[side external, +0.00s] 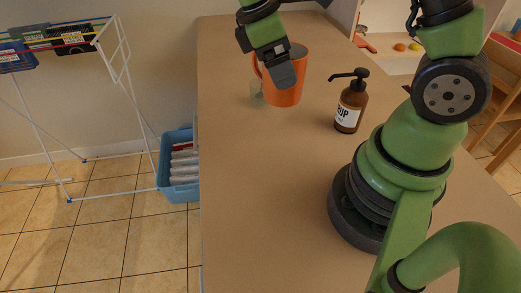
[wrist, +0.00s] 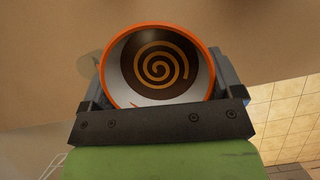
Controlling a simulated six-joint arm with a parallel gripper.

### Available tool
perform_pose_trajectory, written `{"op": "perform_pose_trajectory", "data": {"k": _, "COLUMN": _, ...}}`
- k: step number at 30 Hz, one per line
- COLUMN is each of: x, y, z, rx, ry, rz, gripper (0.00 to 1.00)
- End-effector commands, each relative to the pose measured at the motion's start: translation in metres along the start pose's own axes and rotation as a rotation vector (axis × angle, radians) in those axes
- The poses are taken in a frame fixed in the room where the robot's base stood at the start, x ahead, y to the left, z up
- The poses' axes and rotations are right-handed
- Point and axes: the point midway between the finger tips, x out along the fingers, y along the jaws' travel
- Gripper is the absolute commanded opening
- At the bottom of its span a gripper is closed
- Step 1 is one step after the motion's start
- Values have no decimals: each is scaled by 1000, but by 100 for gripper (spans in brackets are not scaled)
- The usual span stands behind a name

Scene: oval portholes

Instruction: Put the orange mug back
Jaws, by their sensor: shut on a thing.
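The orange mug (side external: 289,90) is at the far part of the brown table in the side view, upright, with its handle on the left. My gripper (side external: 284,76) comes down on it from above and is shut on it. In the wrist view the mug (wrist: 160,65) shows its orange rim, a pale inner wall and a dark bottom with an orange spiral. The fingers of my gripper (wrist: 158,92) lie on both sides of the mug. Whether the mug's base touches the table I cannot tell.
A brown pump bottle (side external: 350,105) stands on the table right of the mug. A small translucent object (side external: 257,95) is just left of the mug. A blue bin (side external: 180,180) and a drying rack (side external: 125,80) are on the floor at left. The table's near left is clear.

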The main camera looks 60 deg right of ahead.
Motion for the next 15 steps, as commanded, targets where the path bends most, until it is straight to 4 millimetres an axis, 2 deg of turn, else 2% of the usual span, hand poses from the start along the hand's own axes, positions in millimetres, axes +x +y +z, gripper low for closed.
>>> {"op": "perform_pose_trajectory", "data": {"k": 3, "x": 4, "y": -18, "z": -25, "rx": 231, "ry": -2, "rz": -99, "gripper": 38}}
{"op": "perform_pose_trajectory", "data": {"k": 7, "x": 6, "y": -36, "z": -46, "rx": 449, "ry": 0, "rz": -189, "gripper": 38}}
{"op": "perform_pose_trajectory", "data": {"k": 11, "x": 8, "y": -47, "z": -58, "rx": 581, "ry": 3, "rz": -241, "gripper": 38}}
{"op": "perform_pose_trajectory", "data": {"k": 15, "x": 25, "y": -51, "z": -68, "rx": 629, "ry": -2, "rz": -262, "gripper": 38}}
